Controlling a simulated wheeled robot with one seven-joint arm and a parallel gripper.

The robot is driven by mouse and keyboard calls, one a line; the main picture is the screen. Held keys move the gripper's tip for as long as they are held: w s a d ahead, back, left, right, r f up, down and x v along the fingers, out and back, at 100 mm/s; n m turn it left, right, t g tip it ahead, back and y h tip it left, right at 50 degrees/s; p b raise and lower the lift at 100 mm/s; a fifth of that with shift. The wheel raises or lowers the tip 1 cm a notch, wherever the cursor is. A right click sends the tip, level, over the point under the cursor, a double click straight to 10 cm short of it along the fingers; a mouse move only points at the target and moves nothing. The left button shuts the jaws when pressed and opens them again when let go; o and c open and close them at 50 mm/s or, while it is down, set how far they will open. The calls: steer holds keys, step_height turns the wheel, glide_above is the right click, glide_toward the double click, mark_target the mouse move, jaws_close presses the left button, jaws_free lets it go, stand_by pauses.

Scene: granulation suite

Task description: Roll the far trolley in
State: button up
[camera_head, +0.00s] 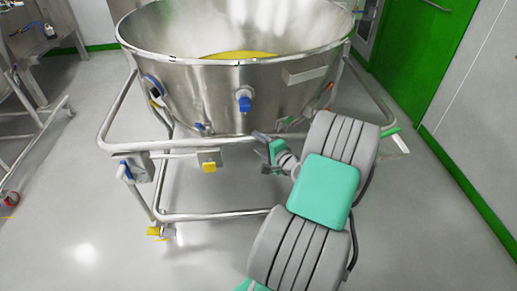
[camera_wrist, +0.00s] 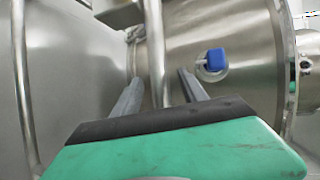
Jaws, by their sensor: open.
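A large steel bowl trolley (camera_head: 215,95) stands right in front of me in the head view. Its round bowl holds some yellow material, and a tubular frame with rails surrounds it. My gripper (camera_head: 266,148) is at the front of the trolley, just below the bowl, right of the blue knob (camera_head: 244,104). In the wrist view the fingers of my gripper (camera_wrist: 160,88) are open, with a steel tube (camera_wrist: 155,50) running between them. Whether they touch the tube cannot be told. The bowl side and a blue knob (camera_wrist: 215,59) show beyond the fingers.
Another steel frame on wheels (camera_head: 35,115) stands at the left edge. A green door (camera_head: 418,50) and a green-skirted wall (camera_head: 470,195) are on the right. The pale floor (camera_head: 90,225) is clear at front left. A yellow-marked caster (camera_head: 160,232) is under the trolley's near left corner.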

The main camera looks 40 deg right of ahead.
steer(key=w+d+f+m+h, duration=0.1)
steer(key=w+d+f, duration=0.1)
steer(key=w+d, duration=0.2)
steer(key=shift+w+d+m+t+h+b, duration=0.15)
steer(key=shift+w+m+t+h+b, duration=0.2)
steer(key=shift+w, duration=0.6)
steer(key=shift+c, duration=0.2)
jaws_close()
stand_by(0.5)
